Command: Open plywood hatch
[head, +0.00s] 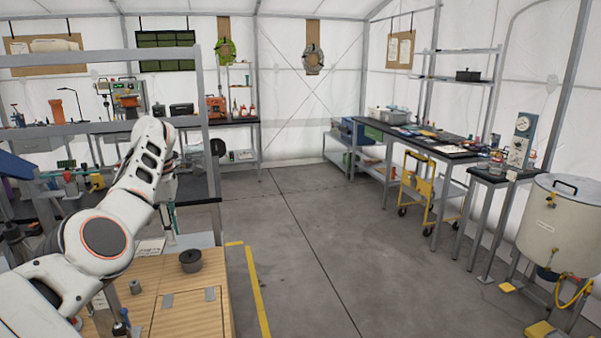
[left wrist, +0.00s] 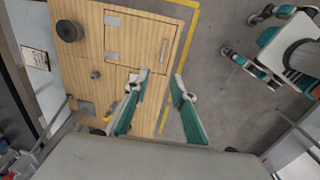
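The plywood hatch (left wrist: 140,38) is a square panel in the top of a plywood box. In the head view the fingers are mostly hidden.
A dark round pot (head: 190,261) and a small grey cylinder (head: 135,287) stand on the plywood top (head: 150,272) beside the hatch. A metal-framed workbench stands behind my left arm. Yellow floor tape (head: 257,295) runs alongside the box, with open floor to the right.

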